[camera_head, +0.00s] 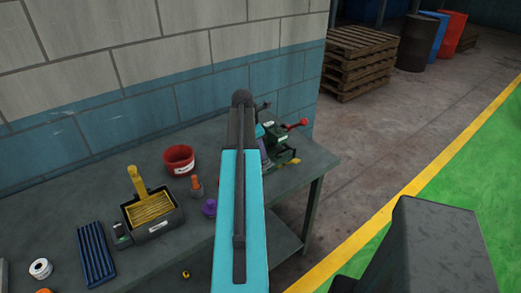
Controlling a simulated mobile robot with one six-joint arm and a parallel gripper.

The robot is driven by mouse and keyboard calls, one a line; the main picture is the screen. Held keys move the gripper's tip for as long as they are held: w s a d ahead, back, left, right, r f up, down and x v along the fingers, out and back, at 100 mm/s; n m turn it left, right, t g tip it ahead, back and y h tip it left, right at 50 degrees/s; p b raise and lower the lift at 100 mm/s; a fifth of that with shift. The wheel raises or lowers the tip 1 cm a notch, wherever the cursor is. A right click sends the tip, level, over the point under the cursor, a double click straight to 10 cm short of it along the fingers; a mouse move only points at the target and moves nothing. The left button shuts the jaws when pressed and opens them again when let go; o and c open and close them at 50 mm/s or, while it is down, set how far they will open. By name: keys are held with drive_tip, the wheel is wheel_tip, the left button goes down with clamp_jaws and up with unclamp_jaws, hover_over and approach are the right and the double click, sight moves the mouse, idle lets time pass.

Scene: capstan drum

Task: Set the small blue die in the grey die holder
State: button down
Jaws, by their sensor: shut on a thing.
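My own blue arm runs up the middle of the camera_head view and covers part of the workbench (160,265). My gripper is hidden behind it, so its jaws and anything between them do not show. I cannot make out the small blue die. A dark green device (278,143) with a red-knobbed lever stands on the bench just right of my arm, partly covered by it. I cannot tell whether the grey die holder is part of this device.
Left of my arm are a red tub (179,160), an orange-topped bottle (195,186), a purple item (209,207), a black bin (152,212) with yellow contents, and a ribbed blue tray (95,255). The brick wall (150,85) rises behind. The bench ends at right.

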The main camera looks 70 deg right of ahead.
drive_tip(key=shift+a+f, duration=0.1)
drive_tip(key=shift+f, duration=0.5)
drive_tip(key=c, duration=1.4)
unclamp_jaws()
drive_tip(key=shift+f, duration=0.15)
drive_tip(key=shift+c, duration=0.2)
drive_tip(key=shift+r, duration=0.25)
drive_tip(key=shift+r, duration=0.6)
drive_tip(key=b+v, duration=0.2)
drive_tip(key=v, duration=0.9)
drive_tip(key=shift+w+r, duration=0.15)
drive_tip(key=shift+r, duration=0.25)
